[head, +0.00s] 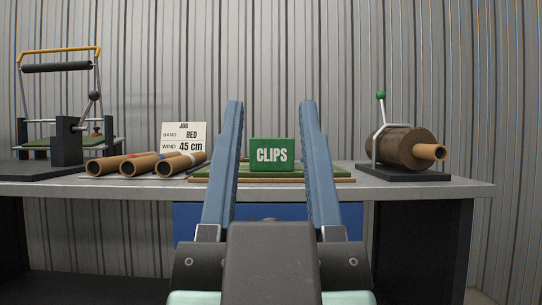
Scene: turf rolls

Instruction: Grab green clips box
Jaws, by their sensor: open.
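The green clips box (271,154) stands upright on the bench, with the white word CLIPS facing me. It is on or just behind a green turf mat (330,172); I cannot tell which. My gripper (271,108) is open, with one blue finger to the left of the box and one to the right in the picture. Nothing is held between the fingers. Whether the fingertips reach as far as the box is unclear. The lower middle of the view is covered by my gripper's body.
A yellow-handled frame (60,105) stands far left. A brown roll on a stand (403,147) is right.

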